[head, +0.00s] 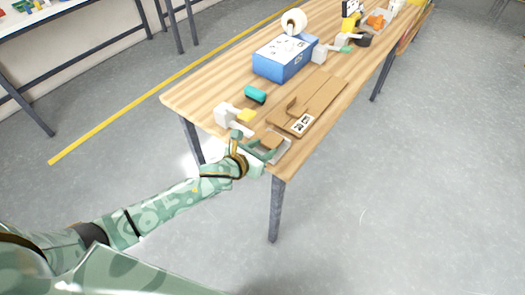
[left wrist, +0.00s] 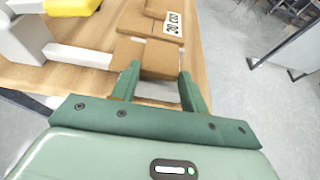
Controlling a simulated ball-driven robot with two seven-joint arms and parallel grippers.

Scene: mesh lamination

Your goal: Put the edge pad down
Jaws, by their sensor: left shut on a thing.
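My left gripper (head: 264,147) is over the near corner of the wooden table, its jaws shut on a small brown block, which I take to be the edge pad (head: 271,141). In the left wrist view the fingertips (left wrist: 158,73) flank the pad (left wrist: 160,58). A pale plate (head: 284,152) shows just beside and below the gripper. The pad is close to the brown board (head: 320,97); I cannot tell whether it touches the board or the plate. A printed black-and-white marker (head: 303,123) lies on the board's near end. My right gripper is out of view.
A white fixture (head: 227,115) with a yellow part (head: 246,116) stands left of the gripper. A teal roll (head: 255,94) and a blue box (head: 286,59) are farther back. The wooden table's (head: 190,97) near edge runs beneath my wrist.

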